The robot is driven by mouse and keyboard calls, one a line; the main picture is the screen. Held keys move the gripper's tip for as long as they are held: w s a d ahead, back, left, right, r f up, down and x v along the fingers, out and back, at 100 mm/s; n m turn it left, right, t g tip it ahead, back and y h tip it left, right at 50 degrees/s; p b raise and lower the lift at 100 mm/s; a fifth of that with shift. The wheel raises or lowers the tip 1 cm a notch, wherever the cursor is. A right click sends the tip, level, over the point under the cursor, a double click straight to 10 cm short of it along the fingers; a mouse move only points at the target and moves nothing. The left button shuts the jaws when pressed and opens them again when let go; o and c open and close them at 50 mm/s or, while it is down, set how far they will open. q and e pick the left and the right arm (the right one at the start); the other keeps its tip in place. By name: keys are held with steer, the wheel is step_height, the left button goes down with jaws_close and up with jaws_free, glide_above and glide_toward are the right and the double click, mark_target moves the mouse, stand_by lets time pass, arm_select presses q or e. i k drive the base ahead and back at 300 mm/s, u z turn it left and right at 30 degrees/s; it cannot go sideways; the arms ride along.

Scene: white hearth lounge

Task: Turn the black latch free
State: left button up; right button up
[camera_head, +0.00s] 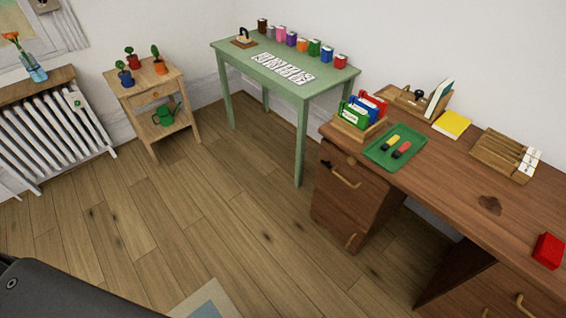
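A small black latch (327,164) shows at the upper left of the top drawer front (352,190) of the brown desk (440,190). It is too small to tell which way it is turned. The drawer looks closed and has a brass handle (347,179). A small round brown knob or disc (351,160) sits near its top edge. Neither of my grippers is in view.
A green tray (374,157) with yellow and red items and a rack of coloured folders (343,128) stand on the desk above the drawer. A green table (245,67) stands behind to the left. The wooden floor (230,200) before the desk is clear.

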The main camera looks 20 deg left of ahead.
mark_target(327, 165)
steer(key=u, duration=0.15)
steer(key=i, duration=1)
steer(key=z, duration=0.55)
